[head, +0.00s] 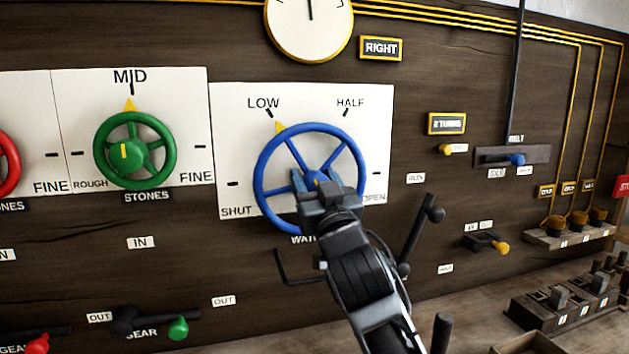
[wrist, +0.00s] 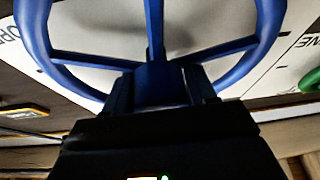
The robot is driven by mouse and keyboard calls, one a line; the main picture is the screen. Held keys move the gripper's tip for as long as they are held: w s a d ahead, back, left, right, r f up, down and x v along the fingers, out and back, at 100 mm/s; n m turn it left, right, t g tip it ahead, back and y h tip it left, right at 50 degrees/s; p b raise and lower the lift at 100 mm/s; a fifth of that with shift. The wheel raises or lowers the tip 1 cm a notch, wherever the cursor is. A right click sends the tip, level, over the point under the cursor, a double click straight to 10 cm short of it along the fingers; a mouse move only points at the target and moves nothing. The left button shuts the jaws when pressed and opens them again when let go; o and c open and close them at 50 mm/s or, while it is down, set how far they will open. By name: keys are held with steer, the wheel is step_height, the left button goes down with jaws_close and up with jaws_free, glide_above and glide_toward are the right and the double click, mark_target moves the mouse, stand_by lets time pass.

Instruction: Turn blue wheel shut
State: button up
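The blue wheel (head: 262,168) is mounted on a white dial plate (head: 232,130) marked SHUT, LOW, HALF and OPEN. Its yellow pointer (head: 280,128) stands close to the LOW tick. SHUT is at the plate's lower left. My gripper (head: 318,186) is at the wheel's hub, in front of it, and hides the hub and part of the lower right rim. In the wrist view the blue wheel (wrist: 215,60) shows its rim and spokes. My gripper's two fingers (wrist: 160,90) sit on either side of the blue hub, which fills the gap between them.
A green STONES wheel (head: 168,160) with its pointer at MID is to the left, and a red wheel (head: 8,163) is at the left edge. A black crank handle (head: 428,215) shows right of my arm. A blue-knobbed lever (head: 516,160) is farther right. Boxes of switches (head: 565,300) stand lower right.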

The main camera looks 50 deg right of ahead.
steer(key=c, duration=0.5)
steer(key=shift+r+n+p, duration=0.1)
steer(key=shift+n+p, duration=0.4)
steer(key=shift+n+t+y+p, duration=0.3)
steer(key=shift+n+y+p, duration=0.25)
steer(key=shift+n, duration=0.15)
steer(key=shift+n+y, duration=0.45)
steer(key=shift+n, duration=0.55)
steer(key=n+y+b, duration=0.1)
steer(key=n, duration=0.1)
steer(key=n+y+b, duration=0.1)
steer(key=f+n+b, duration=0.1)
steer(key=n+b, duration=0.1)
steer(key=shift+w+a+n+t+y, duration=0.1)
steer(key=shift+a+n+t+y, duration=0.1)
steer(key=shift+n+t+y, duration=0.15)
steer(key=shift+w+r+n+g+y+b, duration=0.1)
steer(key=shift+n+g+y+b, duration=0.2)
steer(key=shift+n+y+b, duration=0.9)
steer(key=shift+r+n+g+y+b, duration=0.2)
steer(key=shift+n+b, duration=0.45)
steer(key=shift+n, duration=1.1)
steer(key=shift+f, duration=0.15)
